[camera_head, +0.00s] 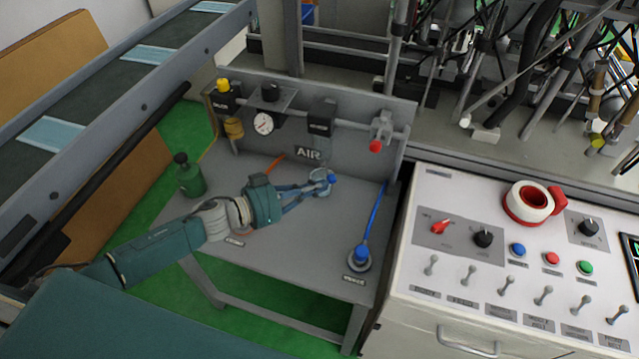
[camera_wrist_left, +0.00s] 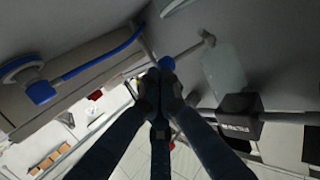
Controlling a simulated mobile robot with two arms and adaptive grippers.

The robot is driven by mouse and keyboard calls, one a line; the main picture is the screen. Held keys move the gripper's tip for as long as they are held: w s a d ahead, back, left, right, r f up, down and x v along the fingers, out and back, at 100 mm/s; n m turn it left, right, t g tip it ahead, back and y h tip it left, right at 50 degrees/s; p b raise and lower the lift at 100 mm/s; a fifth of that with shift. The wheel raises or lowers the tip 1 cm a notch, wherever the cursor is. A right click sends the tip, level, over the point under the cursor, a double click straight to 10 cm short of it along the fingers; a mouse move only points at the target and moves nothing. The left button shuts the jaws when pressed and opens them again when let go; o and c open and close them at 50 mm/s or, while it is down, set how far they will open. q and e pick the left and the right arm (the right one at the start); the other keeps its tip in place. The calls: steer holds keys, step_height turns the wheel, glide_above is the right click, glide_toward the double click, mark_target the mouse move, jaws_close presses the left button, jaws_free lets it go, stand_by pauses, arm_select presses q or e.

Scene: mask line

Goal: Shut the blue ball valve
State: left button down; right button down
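The blue ball valve (camera_head: 332,178) shows as a small blue end beside a pale round fitting, in front of the grey AIR panel. My left gripper (camera_head: 318,187) reaches it from the left, fingers drawn together. In the left wrist view, the blue valve part (camera_wrist_left: 167,63) sticks out just past my left fingertips (camera_wrist_left: 161,88). The fingers look closed around its handle and hide most of it, so its angle is not clear. My right gripper is in neither view.
A blue-topped round fitting (camera_head: 361,256) with a blue hose stands on the grey table, right of the gripper. A gauge (camera_head: 263,123) and red knob (camera_head: 375,146) are on the panel pipe. A green bottle (camera_head: 188,176) stands left. A switch console (camera_head: 510,255) borders the right.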

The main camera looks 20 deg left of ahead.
arm_select(q)
steer(key=shift+w+d+f, duration=0.1)
steer(key=shift+w+d, duration=0.1)
steer(key=shift+w, duration=0.05)
stand_by(0.3)
